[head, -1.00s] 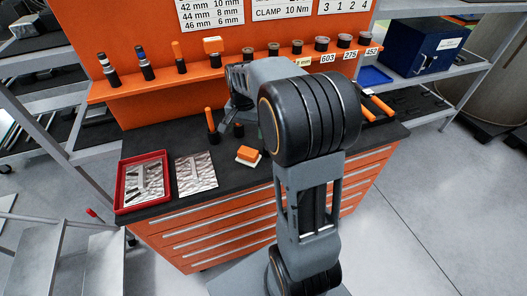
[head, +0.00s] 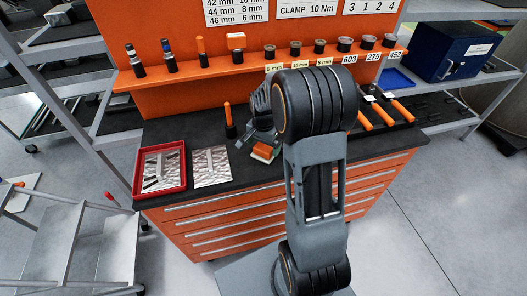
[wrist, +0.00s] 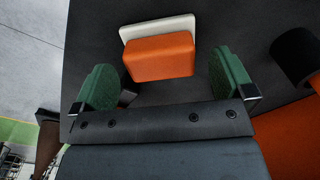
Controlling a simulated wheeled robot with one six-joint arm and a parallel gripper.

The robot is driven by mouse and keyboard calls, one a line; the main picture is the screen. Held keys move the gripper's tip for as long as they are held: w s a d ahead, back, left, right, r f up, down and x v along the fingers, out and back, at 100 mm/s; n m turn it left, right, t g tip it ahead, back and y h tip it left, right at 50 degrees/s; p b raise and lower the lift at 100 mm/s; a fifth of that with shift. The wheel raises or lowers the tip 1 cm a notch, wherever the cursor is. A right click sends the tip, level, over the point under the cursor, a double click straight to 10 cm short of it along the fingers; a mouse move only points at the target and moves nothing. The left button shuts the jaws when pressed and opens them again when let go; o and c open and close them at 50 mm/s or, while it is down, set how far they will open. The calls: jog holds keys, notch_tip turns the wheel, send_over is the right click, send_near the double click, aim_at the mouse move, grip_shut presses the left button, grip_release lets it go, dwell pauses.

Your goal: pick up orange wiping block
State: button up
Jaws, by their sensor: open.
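The orange wiping block (wrist: 160,57) has a white base and lies on the dark worktop. In the wrist view it sits between and just beyond the two green finger pads of my gripper (wrist: 165,78), which is open and empty. In the head view the block (head: 264,151) is partly hidden by my gripper (head: 260,138), which is low over it. I cannot tell if the fingers touch it.
A metal plate (head: 211,166) and a red tray (head: 139,188) lie to the left. An orange-handled tool (head: 227,115) stands upright close behind the block. Orange-handled tools (head: 364,121) lie to the right. An orange shelf (head: 200,70) with several fittings is behind.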

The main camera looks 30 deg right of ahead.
aim_at(263, 148)
jog(key=shift+w+d+f, duration=0.1)
jog(key=shift+f, duration=1.75)
jog(key=c, duration=0.8)
jog(key=shift+r, duration=0.1)
